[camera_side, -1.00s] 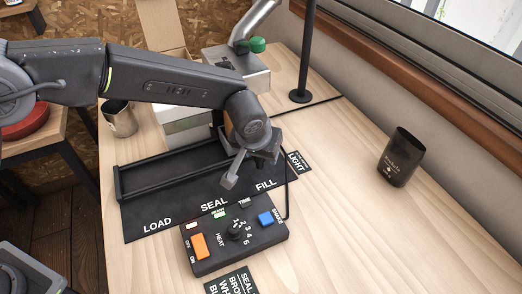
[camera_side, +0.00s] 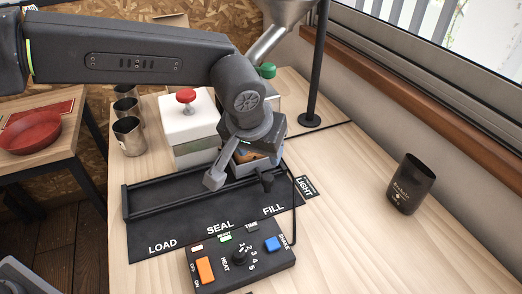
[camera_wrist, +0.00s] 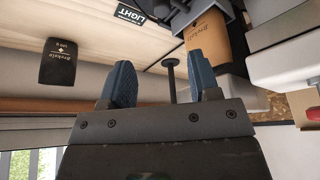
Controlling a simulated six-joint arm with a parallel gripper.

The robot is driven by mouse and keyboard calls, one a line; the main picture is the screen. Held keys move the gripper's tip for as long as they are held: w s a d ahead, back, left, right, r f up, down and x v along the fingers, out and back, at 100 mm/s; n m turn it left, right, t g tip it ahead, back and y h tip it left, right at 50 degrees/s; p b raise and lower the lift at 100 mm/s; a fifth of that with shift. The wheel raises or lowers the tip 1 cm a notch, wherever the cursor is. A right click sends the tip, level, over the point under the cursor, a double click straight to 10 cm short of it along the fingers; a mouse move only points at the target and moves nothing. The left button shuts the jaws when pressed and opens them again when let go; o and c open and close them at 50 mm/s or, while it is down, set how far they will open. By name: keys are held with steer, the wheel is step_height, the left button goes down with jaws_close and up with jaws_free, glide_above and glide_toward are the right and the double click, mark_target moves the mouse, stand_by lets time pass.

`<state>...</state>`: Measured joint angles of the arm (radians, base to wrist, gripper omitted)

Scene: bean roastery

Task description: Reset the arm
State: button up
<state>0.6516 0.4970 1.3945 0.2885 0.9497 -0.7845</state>
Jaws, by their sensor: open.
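My gripper (camera_side: 240,181) hangs above the black station mat (camera_side: 160,228) in the side view, with its jaws apart. The wrist view also shows my gripper (camera_wrist: 163,82), with two blue pads apart and nothing visible between them. A brown printed bag (camera_wrist: 207,38) stands in a dark holder beyond the right-hand finger in the wrist view, apart from it as far as I can tell. In the side view my gripper mostly hides this bag.
A control box (camera_side: 217,279) lies in front of the mat. A white unit with a red knob (camera_side: 186,96), metal cups (camera_side: 130,138) and a post (camera_side: 312,75) stand behind. A black bag (camera_side: 410,184) stands at right, with bare table around it.

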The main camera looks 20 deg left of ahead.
stand_by(0.3)
steer(key=s+a+r, duration=0.4)
steer(key=a, duration=0.5)
steer(key=s+a+r, duration=0.4)
steer(key=a+r, duration=0.1)
steer(key=a, duration=0.5)
steer(key=s+a+f, duration=0.2)
steer(key=s+a, duration=0.2)
steer(key=s, duration=0.3)
steer(key=s+a+f+t, duration=0.1)
steer(key=s+a+f, duration=0.1)
steer(key=s+a, duration=0.3)
steer(key=shift+s+a, duration=0.15)
steer(key=shift+s, duration=0.9)
